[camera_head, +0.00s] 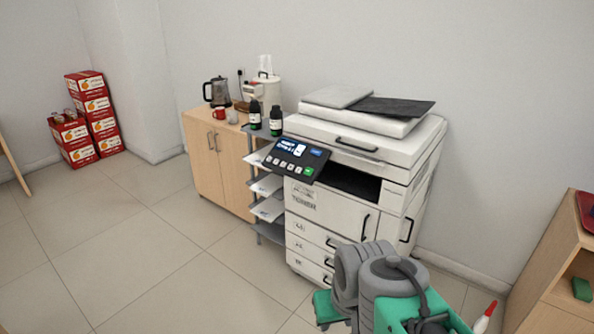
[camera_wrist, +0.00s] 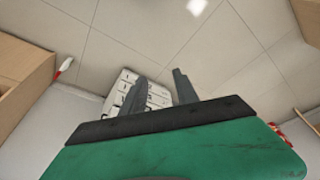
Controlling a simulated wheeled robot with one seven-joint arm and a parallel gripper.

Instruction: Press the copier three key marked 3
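The white copier (camera_head: 350,200) stands against the back wall in the head view. Its dark control panel (camera_head: 318,160) tilts out at the front left, with a lit screen and a row of small pale keys (camera_head: 284,165) ending in a green one. The marks on the keys are too small to read, so I cannot tell which is 3. In the wrist view, my gripper (camera_wrist: 158,90) is open, with two dark fingers apart and nothing between them. The copier's drawer fronts (camera_wrist: 153,96) show beyond the fingers, well away. My fingertips are not identifiable in the head view.
Left of the copier are a shelf rack with papers (camera_head: 268,185) and a wooden cabinet (camera_head: 215,165) with a kettle (camera_head: 216,91) and a red mug (camera_head: 219,113). A wooden shelf unit (camera_head: 550,265) is at right. Open tiled floor (camera_head: 150,250) lies front left.

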